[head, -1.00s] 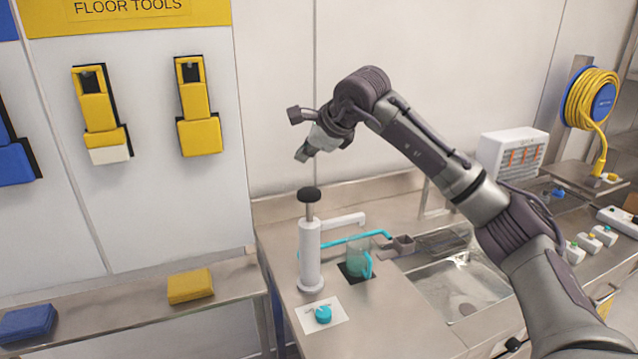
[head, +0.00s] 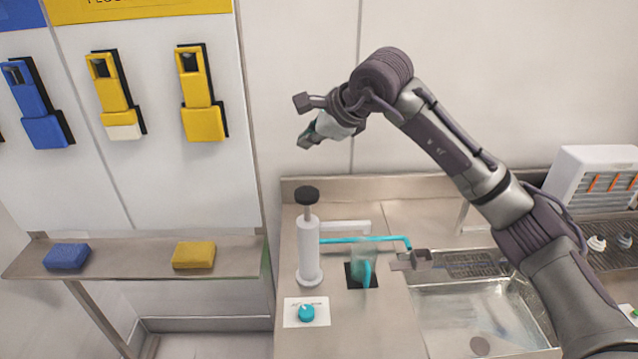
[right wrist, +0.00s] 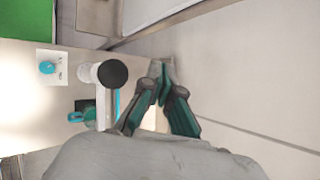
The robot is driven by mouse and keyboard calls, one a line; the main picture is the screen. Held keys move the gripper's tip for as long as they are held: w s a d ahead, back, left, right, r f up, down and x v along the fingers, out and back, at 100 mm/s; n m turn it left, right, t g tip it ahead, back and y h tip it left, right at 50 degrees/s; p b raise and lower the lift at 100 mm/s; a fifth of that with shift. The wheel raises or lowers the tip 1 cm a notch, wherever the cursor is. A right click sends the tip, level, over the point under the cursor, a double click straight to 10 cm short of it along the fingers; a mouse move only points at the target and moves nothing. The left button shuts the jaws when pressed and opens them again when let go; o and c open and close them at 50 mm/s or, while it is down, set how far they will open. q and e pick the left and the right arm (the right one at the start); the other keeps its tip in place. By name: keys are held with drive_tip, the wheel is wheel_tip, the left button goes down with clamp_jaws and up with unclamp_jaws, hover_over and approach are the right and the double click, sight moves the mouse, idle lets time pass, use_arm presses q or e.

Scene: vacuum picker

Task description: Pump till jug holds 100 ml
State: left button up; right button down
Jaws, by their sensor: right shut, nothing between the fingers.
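The white hand pump (head: 308,245) stands upright on the steel counter, its black knob (head: 307,196) raised on a grey rod. The knob also shows from above in the right wrist view (right wrist: 112,73). A clear jug (head: 362,258) with a teal handle stands on a black square beside the pump, below its white spout (head: 345,226). Its liquid level cannot be read. My right gripper (head: 305,141) is shut and empty, above the pump and apart from the knob. In the right wrist view its fingertips (right wrist: 162,75) are to the right of the knob. My left gripper is not in view.
A teal knob (head: 307,313) sits on a white card in front of the pump. A teal tube (head: 375,239) runs behind the jug towards the sink (head: 480,310). A shelf at left holds a blue sponge (head: 67,256) and a yellow sponge (head: 194,255).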

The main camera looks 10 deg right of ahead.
sight(309, 193)
wheel_tip(309, 193, down, 8)
drive_tip(key=b, duration=0.5)
drive_tip(key=shift+s+a+f, duration=0.1)
drive_tip(key=shift+s+a, duration=0.05)
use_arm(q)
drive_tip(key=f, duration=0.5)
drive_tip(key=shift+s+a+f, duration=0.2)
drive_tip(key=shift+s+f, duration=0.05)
use_arm(e)
drive_tip(key=shift+f, duration=0.3)
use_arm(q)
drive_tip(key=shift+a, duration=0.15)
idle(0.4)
use_arm(e)
drive_tip(key=shift+f+b, duration=0.4)
drive_tip(key=shift+b, duration=0.35)
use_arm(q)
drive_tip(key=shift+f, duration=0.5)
